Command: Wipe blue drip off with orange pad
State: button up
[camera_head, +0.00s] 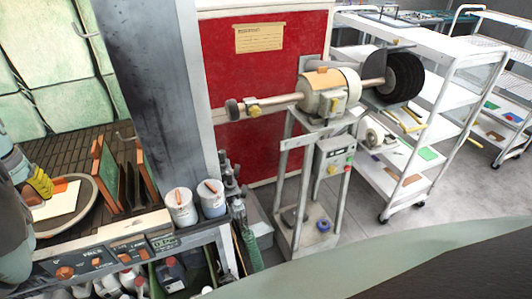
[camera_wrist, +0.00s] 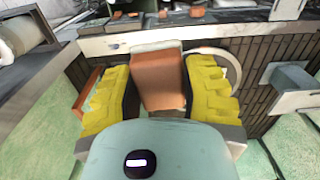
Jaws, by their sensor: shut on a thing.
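My gripper (camera_wrist: 160,95) has two yellow ridged fingers and is shut on the orange pad (camera_wrist: 160,82), which sits between them in the wrist view. In the head view my gripper (camera_head: 42,184) is at the far left, and the orange pad (camera_head: 61,184) shows just beyond its fingers. The pad is over or against a cream sheet (camera_head: 56,205) on a round, pale-rimmed dish (camera_head: 92,204). I cannot tell whether the pad touches the sheet. I see no clear blue drip; the pad and fingers hide part of the sheet.
Two white canisters (camera_head: 180,208) stand right of the dish, near a grey column (camera_head: 150,90). Upright green panels with brown frames (camera_head: 108,165) stand beside the dish. A control strip (camera_head: 105,255) runs along the bench front. A buffing machine (camera_head: 330,90) stands at centre right.

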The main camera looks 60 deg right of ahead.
jog(key=shift+a+r, duration=0.3)
jog(key=shift+r, duration=0.05)
jog(key=shift+w+a+r+n, duration=0.1)
jog(key=shift+a+r+n, duration=0.2)
jog(key=shift+r, duration=0.4)
jog(key=shift+r, duration=0.35)
jog(key=shift+w+a+r, duration=0.15)
jog(key=shift+a+r, duration=0.1)
jog(key=shift+r, duration=0.1)
jog(key=shift+a+r, duration=0.1)
jog(key=shift+r, duration=0.1)
jog(key=shift+a+r+n, duration=0.1)
jog(key=shift+r+n, duration=0.3)
jog(key=shift+r, duration=0.25)
jog(key=shift+r, duration=0.1)
